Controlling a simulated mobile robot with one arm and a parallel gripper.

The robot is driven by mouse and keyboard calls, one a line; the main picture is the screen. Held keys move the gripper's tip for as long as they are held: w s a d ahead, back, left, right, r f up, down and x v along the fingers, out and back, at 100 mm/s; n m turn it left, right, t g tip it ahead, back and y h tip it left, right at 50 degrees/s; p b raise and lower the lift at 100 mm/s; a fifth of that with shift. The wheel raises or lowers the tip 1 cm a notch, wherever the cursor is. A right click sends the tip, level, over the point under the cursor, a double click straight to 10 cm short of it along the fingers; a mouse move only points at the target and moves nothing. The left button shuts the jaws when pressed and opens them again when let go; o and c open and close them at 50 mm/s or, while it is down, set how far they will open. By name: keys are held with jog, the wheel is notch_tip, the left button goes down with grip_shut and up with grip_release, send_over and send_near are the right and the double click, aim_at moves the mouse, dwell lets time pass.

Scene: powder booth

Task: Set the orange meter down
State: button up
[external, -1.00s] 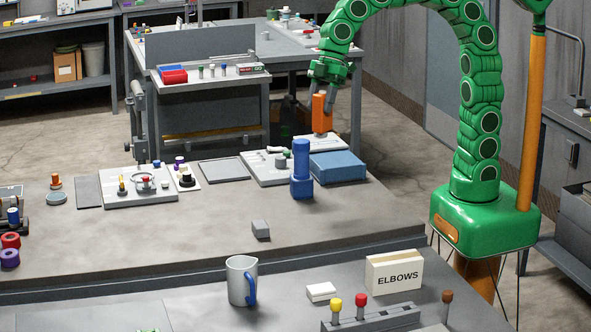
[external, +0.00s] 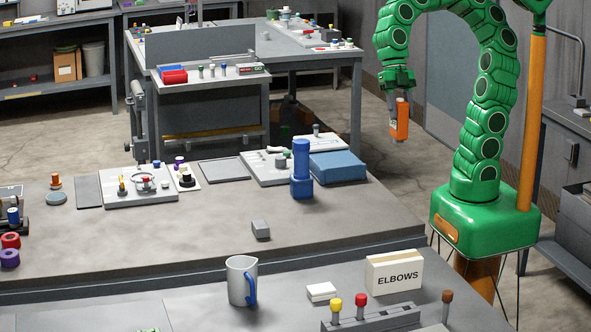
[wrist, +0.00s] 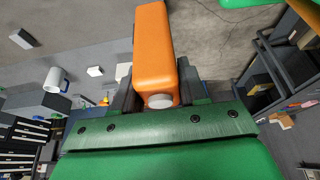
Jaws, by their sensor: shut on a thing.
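The orange meter (external: 400,120) is a small upright block, held in my gripper (external: 399,100) in the air to the right of the middle bench's right end. No surface is directly under it in the external view. In the wrist view the meter (wrist: 154,50) fills the middle, with a pale round knob on its near end. My gripper (wrist: 155,88) is shut on it, with dark fingers on both sides.
The grey bench (external: 330,225) holds a blue box (external: 337,166), a blue cylinder (external: 301,170), a grey block (external: 261,229) and several small parts. The near bench has a mug (external: 241,281) and an ELBOWS box (external: 394,272). A dark side counter (external: 565,150) stands at right.

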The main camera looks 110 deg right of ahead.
aim_at(402, 141)
notch_tip(402, 141, down, 4)
jog(key=shift+f, duration=0.2)
jog(key=w+a+f, duration=0.1)
jog(key=w+f, duration=1.2)
jog(key=w, duration=0.1)
jog(key=shift+a, duration=0.15)
dwell(0.6)
jog(key=shift+f, duration=0.2)
jog(key=o, duration=1.1)
jog(key=shift+o, duration=0.2)
